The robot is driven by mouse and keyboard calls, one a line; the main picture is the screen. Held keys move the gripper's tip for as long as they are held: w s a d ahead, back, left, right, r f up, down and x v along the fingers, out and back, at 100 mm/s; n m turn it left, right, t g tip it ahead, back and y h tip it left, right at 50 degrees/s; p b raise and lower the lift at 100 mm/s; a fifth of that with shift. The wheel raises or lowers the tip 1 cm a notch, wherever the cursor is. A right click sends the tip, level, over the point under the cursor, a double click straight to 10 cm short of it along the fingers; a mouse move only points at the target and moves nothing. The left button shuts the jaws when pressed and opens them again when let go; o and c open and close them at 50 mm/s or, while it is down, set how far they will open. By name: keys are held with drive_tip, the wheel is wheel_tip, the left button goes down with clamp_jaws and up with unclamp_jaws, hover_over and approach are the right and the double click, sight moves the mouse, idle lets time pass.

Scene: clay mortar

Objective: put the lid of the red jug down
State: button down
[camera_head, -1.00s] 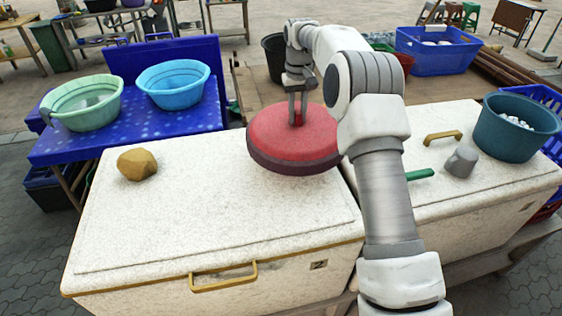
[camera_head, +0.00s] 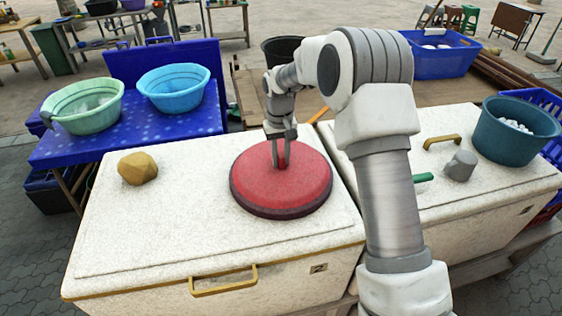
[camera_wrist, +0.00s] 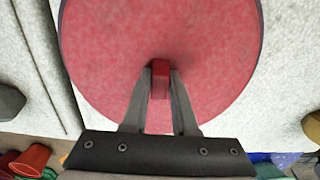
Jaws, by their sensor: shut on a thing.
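The lid (camera_head: 262,188) is a wide red disc with a dark rim and a small red knob on top. It is at the right part of the near white box's top in the head view, roughly level; I cannot tell if it touches the box. My gripper (camera_head: 281,164) points down and is shut on the knob. In the wrist view the fingers of my gripper (camera_wrist: 160,82) hold the knob from both sides, and the lid (camera_wrist: 105,50) fills the middle. I do not see the red jug itself for certain.
A yellowish rock (camera_head: 138,168) lies on the left of the white box (camera_head: 150,235). Basins stand on a blue table (camera_head: 135,128) behind left. The near box's front-left top is clear.

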sight(281, 155)
drive_tip(key=shift+f, duration=1.05)
drive_tip(key=c, duration=1.2)
unclamp_jaws()
drive_tip(key=shift+f, duration=0.2)
drive_tip(key=o, duration=0.5)
wheel_tip(281, 155, up, 13)
drive_tip(key=shift+f+b, duration=0.2)
drive_tip(key=shift+b, duration=0.15)
